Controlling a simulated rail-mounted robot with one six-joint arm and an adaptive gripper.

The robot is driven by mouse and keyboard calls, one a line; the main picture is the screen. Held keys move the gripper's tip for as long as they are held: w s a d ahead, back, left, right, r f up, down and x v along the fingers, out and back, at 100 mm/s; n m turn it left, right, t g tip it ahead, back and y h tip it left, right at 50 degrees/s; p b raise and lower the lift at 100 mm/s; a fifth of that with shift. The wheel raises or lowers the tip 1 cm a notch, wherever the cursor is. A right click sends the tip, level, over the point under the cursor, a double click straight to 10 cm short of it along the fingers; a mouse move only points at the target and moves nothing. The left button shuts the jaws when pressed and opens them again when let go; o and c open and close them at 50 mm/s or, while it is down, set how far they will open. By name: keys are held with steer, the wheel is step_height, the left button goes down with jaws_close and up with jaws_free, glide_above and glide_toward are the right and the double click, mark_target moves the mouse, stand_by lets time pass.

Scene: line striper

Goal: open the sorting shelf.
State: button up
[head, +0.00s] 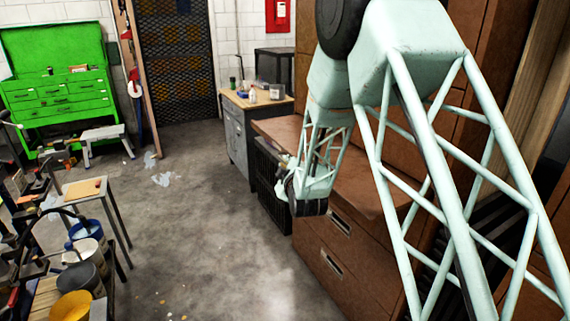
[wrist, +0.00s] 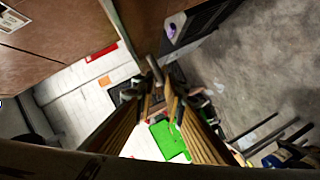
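The brown cabinet (head: 352,235) on the right has drawers with metal handles (head: 341,222) and looks like the sorting shelf, though I cannot be sure. Its visible drawer fronts look shut. In the wrist view a brown panel with a handle (wrist: 12,20) fills the upper left. My gripper (wrist: 161,85) shows in the wrist view, with two long ridged fingers and a gap between them. It looks open and empty, apart from the panel. In the head view my arm hangs in front of the cabinet and mostly hides the gripper.
A black crate (head: 270,180) stands beside the cabinet, near a grey workbench (head: 238,135). A green tool chest (head: 60,90) stands at the far left. A stool (head: 88,190) and several buckets stand at left. The middle floor (head: 200,225) is mostly clear.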

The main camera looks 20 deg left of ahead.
steer(key=v, duration=0.9)
steer(key=shift+s, duration=0.35)
steer(key=shift+d+r, duration=0.1)
steer(key=shift+d, duration=0.1)
